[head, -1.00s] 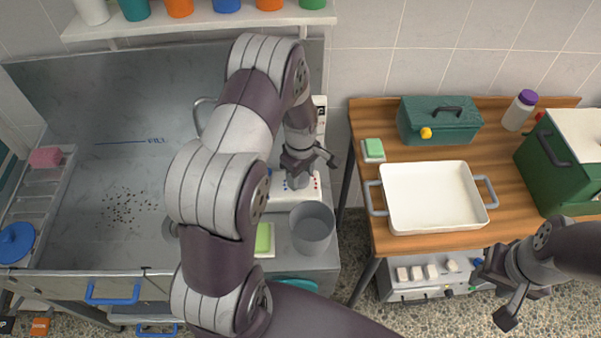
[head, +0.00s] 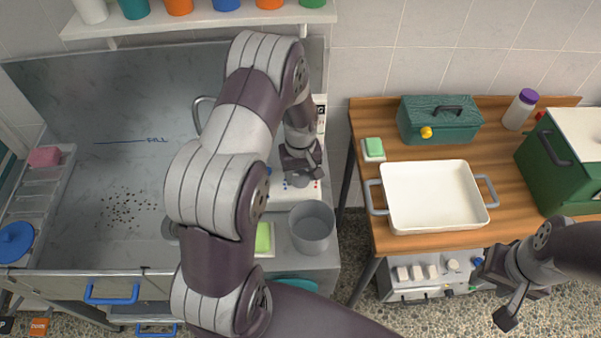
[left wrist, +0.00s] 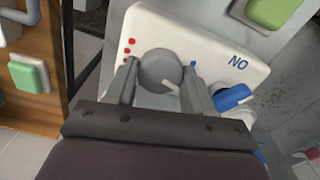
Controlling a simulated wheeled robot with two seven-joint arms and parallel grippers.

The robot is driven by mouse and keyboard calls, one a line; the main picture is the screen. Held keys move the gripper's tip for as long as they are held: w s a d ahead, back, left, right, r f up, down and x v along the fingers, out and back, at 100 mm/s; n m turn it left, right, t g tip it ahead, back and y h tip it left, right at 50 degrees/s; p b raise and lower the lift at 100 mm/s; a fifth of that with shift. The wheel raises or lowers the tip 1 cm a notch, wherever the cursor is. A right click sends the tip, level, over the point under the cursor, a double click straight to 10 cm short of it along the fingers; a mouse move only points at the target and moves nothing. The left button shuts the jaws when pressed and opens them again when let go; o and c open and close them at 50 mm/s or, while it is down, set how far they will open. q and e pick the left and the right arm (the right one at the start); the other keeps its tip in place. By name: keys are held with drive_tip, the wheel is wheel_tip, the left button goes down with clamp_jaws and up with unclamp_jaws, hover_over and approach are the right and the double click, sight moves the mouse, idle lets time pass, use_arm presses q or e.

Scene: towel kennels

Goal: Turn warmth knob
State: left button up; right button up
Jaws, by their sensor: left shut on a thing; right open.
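The warmth knob (left wrist: 160,70) is a round grey knob with a pale pointer line on a white panel (left wrist: 200,32). Red dots lie to its left and a blue dot to its right in the left wrist view. My left gripper (left wrist: 160,84) has one finger on each side of the knob and is shut on it. In the head view my left gripper (head: 300,168) is over the panel (head: 283,197), and the knob (head: 298,181) is partly hidden. My right gripper (head: 495,293) is open and empty at the lower right, in front of the wooden table.
A grey cup (head: 312,228) and a green sponge (head: 263,238) stand close to the panel. A blue lever (left wrist: 232,96) sits beside the knob, near the letters "NO". The metal tub (head: 90,210) is left. The wooden table (head: 520,155) holds a white tray (head: 432,222).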

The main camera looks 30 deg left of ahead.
use_arm(q)
drive_tip(key=m, duration=0.5)
drive_tip(key=shift+w+r+m, duration=0.15)
drive_tip(key=shift+m, duration=0.15)
drive_tip(key=m, duration=0.5)
drive_tip(key=shift+a+m, duration=0.1)
drive_tip(key=shift+m, duration=0.2)
drive_tip(key=o, duration=1)
drive_tip(key=shift+o, duration=0.2)
